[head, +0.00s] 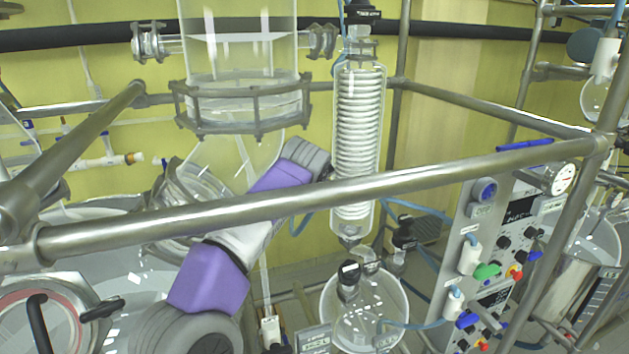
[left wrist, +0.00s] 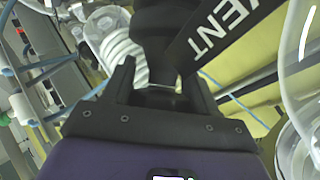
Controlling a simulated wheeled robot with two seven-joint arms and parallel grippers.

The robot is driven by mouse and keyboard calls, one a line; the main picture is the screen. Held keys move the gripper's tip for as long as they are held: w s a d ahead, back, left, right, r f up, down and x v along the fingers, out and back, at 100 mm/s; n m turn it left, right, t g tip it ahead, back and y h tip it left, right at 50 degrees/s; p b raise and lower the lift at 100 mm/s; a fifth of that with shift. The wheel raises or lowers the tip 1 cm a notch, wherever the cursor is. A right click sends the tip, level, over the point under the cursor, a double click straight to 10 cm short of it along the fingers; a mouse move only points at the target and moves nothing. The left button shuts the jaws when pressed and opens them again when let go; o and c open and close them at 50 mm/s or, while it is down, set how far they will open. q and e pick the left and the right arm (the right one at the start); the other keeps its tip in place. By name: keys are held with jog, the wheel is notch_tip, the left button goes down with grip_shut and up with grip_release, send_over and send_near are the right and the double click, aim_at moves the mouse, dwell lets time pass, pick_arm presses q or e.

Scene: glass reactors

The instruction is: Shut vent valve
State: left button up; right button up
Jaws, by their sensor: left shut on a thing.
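The vent valve shows in the left wrist view as a black handle (left wrist: 165,35), with a black tag (left wrist: 222,35) reading "VENT" beside it at the upper right. My left gripper (left wrist: 162,82) has its two dark fingers on either side of the black handle and is shut on it. The fingers and the tag hide the glass under the handle, so I cannot tell the valve's angle. In the head view my left arm reaches up behind the front rail towards the coil condenser (head: 358,125); its gripper cannot be made out there. My right gripper is in neither view.
A steel rail (head: 400,172) crosses in front of my left arm. A large glass vessel (head: 240,60) stands left of the condenser. A round flask (head: 362,310) sits below it. A control panel (head: 478,225) with hoses stands at right.

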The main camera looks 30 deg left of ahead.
pick_arm(q)
jog(key=shift+d+f+m+g+h, duration=0.1)
jog(key=shift+m+g+h, duration=0.6)
jog(key=shift+m+h, duration=0.4)
jog(key=shift+s+m, duration=0.15)
jog(key=shift+m, duration=0.15)
jog(key=o, duration=1)
jog(key=shift+c, duration=0.2)
